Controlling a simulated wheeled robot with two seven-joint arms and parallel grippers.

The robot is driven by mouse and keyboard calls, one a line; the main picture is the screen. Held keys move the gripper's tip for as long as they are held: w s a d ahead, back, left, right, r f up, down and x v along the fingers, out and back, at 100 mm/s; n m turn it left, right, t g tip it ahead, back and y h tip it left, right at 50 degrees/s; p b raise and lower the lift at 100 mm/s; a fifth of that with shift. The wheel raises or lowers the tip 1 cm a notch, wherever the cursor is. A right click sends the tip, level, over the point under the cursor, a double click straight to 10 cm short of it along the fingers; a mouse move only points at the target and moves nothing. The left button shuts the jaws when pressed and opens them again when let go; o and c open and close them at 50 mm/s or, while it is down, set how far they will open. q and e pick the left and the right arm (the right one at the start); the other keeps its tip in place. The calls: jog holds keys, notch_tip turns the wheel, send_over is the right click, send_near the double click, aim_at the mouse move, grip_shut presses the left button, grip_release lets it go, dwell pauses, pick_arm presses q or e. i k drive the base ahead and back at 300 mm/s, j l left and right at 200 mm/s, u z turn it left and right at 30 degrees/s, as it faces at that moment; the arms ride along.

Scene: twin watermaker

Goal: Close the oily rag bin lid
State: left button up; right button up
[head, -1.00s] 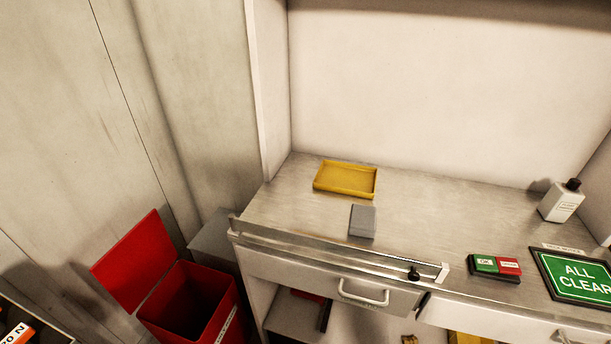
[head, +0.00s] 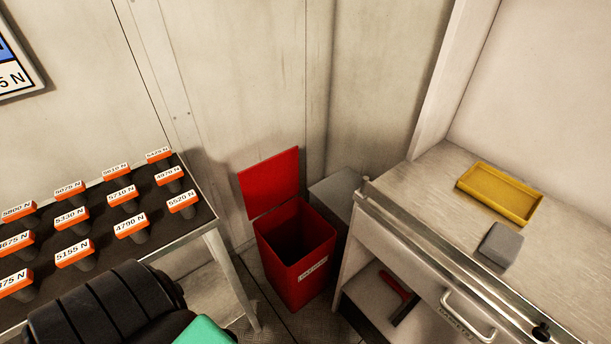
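The red oily rag bin (head: 296,272) stands on the floor between the table on the left and the metal counter on the right. Its red lid (head: 270,183) is open, standing up behind the bin's left and back edge near the wall. The inside of the bin looks dark, and I cannot see what it holds. A white label is on its front. A black and green part of my own arm shows at the bottom left. Neither gripper's fingers are in view.
A table (head: 212,222) with several orange-labelled black pieces stands left of the bin. The steel counter (head: 419,184) on the right carries a yellow tray (head: 500,194) and a grey block (head: 499,246). A grey box (head: 340,190) sits behind the bin. A drawer handle (head: 468,316) sticks out.

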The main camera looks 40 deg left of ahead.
aim_at(265, 185)
jog(key=u, duration=1.2)
jog(key=i+l+z, duration=0.35)
jog(key=i, duration=0.05)
